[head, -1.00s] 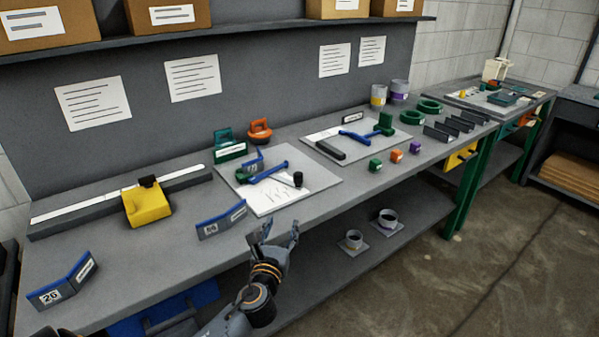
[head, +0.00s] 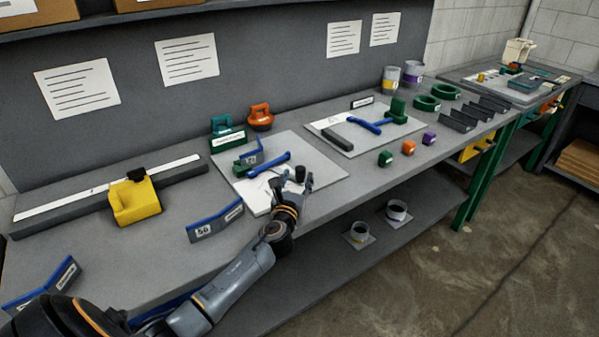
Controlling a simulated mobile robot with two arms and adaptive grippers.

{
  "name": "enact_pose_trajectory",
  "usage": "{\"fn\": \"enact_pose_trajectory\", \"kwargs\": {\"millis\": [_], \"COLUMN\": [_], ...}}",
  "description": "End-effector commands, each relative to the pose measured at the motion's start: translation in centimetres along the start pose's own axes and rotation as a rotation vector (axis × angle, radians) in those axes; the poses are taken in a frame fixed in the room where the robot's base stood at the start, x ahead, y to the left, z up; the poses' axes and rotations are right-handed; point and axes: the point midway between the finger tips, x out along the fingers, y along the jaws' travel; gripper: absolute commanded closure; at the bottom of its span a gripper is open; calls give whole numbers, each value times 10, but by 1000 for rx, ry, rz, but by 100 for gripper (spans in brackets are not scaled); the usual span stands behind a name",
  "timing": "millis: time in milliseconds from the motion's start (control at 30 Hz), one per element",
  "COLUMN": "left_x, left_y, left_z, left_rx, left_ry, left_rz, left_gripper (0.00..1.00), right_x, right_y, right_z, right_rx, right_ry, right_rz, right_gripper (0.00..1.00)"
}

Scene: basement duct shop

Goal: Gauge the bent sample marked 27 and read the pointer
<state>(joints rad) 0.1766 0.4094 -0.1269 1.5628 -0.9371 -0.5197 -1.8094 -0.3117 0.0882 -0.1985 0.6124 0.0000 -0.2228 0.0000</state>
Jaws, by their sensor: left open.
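A small bent blue-and-grey sample (head: 251,159) stands upright at the gauge; its tag seems to read 27 but is small. The gauge has a green base and a blue pointer arm (head: 268,165) on a pale board (head: 325,177). A black knob (head: 300,172) stands at its right. The white scale sheet is partly hidden by my gripper, and I cannot read the pointer. My left gripper (head: 289,183) is open over the board's front part, fingers close to the knob; I cannot tell whether they touch it. My right gripper is not in view.
Bent sample 56 (head: 215,221) lies near the bench's front, left of my gripper. Another bent sample (head: 42,286) is at far left. A yellow block (head: 136,202) sits by a long rule. A second board (head: 340,146) holds a blue-and-green tool. Small cubes stand right.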

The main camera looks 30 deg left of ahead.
Motion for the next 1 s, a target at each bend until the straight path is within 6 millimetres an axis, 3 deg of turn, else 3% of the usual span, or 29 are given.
{"fn": "enact_pose_trajectory", "kwargs": {"millis": [200, 600, 867, 1000], "left_x": [28, 35, 35, 35], "left_y": [0, -1, -1, 0], "left_z": [0, 0, 0, 0], "left_rx": [-2, -1, -1, -1], "left_ry": [0, 1, 1, 1], "left_rz": [0, -1, -1, -1], "left_gripper": [48, 48, 99, 100], "right_x": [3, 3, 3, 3], "right_y": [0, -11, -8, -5], "right_z": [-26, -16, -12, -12], "right_rx": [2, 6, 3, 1], "right_ry": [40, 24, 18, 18], "right_rz": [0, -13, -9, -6], "right_gripper": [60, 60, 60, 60]}}
